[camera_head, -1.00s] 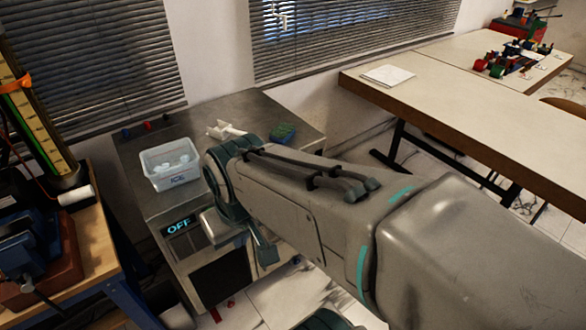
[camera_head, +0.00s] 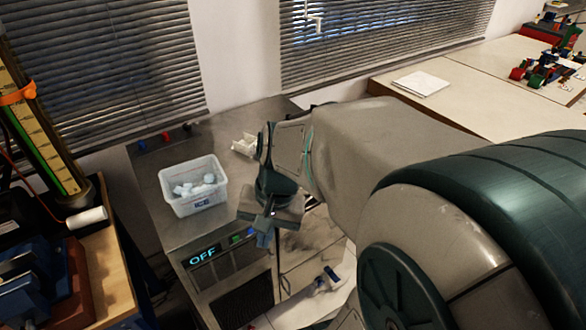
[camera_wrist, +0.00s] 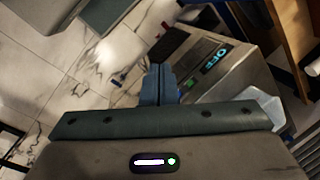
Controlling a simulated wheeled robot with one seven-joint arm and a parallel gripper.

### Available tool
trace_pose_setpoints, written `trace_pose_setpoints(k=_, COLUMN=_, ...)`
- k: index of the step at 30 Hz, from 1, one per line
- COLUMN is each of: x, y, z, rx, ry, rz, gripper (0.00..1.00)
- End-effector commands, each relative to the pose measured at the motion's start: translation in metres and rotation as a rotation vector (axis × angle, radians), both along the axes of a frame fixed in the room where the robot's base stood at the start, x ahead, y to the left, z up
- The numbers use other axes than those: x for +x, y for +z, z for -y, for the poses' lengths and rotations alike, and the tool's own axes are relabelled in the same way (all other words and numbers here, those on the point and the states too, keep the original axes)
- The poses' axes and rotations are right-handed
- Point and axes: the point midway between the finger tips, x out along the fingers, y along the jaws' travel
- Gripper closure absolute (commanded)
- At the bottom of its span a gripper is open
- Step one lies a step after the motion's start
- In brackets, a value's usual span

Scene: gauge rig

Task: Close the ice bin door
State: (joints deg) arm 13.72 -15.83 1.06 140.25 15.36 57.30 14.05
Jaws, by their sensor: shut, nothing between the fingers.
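A grey metal ice machine (camera_head: 160,210) stands against the wall, with a lit OFF panel on its front. The panel also shows in the wrist view (camera_wrist: 213,57). My gripper (camera_head: 264,236) points downward in front of the machine's upper front, right of the OFF panel. Its fingers are together and empty in the wrist view (camera_wrist: 158,85). I cannot tell whether they touch the machine.
A clear tub of ice (camera_head: 194,187) and a white scoop-like object (camera_head: 244,145) are on the machine top. A wooden bench (camera_head: 98,290) stands at left. Long pale tables (camera_head: 480,95) are behind my arm. A small blue and white object (camera_head: 328,280) shows low down, right of the grille.

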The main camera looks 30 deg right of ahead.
Motion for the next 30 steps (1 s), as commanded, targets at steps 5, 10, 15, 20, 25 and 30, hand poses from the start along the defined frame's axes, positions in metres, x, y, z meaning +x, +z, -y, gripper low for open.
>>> trace_pose_setpoints(k=5, x=0.020, y=-0.049, z=0.016, rx=0.247, ry=-0.483, rz=-0.231, gripper=1.00)
trace_pose_setpoints(k=10, x=0.044, y=-0.084, z=0.038, rx=0.499, ry=-0.921, rz=-0.445, gripper=1.00)
trace_pose_setpoints(k=15, x=0.070, y=-0.119, z=0.076, rx=0.785, ry=-1.335, rz=-0.662, gripper=1.00)
trace_pose_setpoints(k=20, x=0.089, y=-0.155, z=0.129, rx=1.099, ry=-1.682, rz=-0.874, gripper=1.00)
trace_pose_setpoints(k=25, x=0.093, y=-0.200, z=0.199, rx=1.497, ry=-1.974, rz=-1.110, gripper=1.00)
trace_pose_setpoints(k=30, x=0.077, y=-0.247, z=0.273, rx=-1.900, ry=2.090, rz=1.302, gripper=1.00)
